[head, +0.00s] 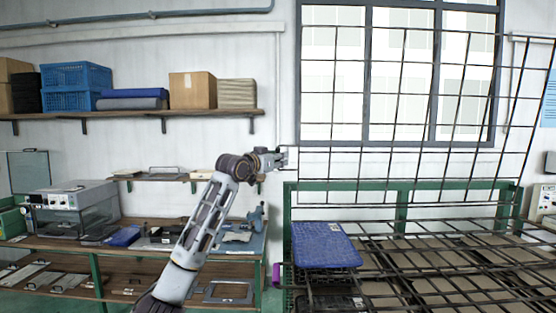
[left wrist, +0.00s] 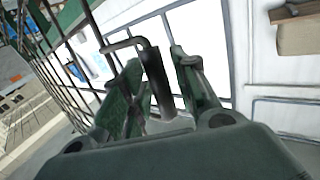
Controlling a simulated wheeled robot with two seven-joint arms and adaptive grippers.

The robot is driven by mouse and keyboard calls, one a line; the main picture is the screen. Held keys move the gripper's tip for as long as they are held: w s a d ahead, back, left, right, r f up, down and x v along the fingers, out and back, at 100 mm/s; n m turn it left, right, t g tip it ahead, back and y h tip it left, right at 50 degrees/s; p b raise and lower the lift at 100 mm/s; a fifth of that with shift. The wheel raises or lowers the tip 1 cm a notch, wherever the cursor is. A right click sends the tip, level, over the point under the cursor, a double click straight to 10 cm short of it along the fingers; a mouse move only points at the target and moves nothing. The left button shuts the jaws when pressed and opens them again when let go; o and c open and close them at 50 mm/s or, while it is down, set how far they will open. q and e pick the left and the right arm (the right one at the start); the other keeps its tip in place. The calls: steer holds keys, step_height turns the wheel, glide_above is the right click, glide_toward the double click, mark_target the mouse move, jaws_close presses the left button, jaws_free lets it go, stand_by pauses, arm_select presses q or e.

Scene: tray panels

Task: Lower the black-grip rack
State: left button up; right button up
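The black-grip rack (head: 400,145), a dark wire grid, stands raised and nearly upright in front of the window in the head view. Its bars also show at the left of the left wrist view (left wrist: 90,55). The black grip (left wrist: 160,85) sits on a bent metal rod between the fingers of my left gripper (left wrist: 160,80). In the head view that gripper (head: 282,157) is at the raised rack's left edge. I cannot tell whether both fingers press on the grip. My right gripper is not in view.
A lower dark grid (head: 440,250) lies flat in the green frame (head: 400,187), with a blue panel (head: 325,245) at its left. A purple grip (head: 276,275) is at the frame's left side. Shelves with boxes (head: 192,90) and a cluttered bench (head: 130,248) stand to the left.

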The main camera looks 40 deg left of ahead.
arm_select(q)
jaws_close()
steer(key=shift+d, duration=0.1)
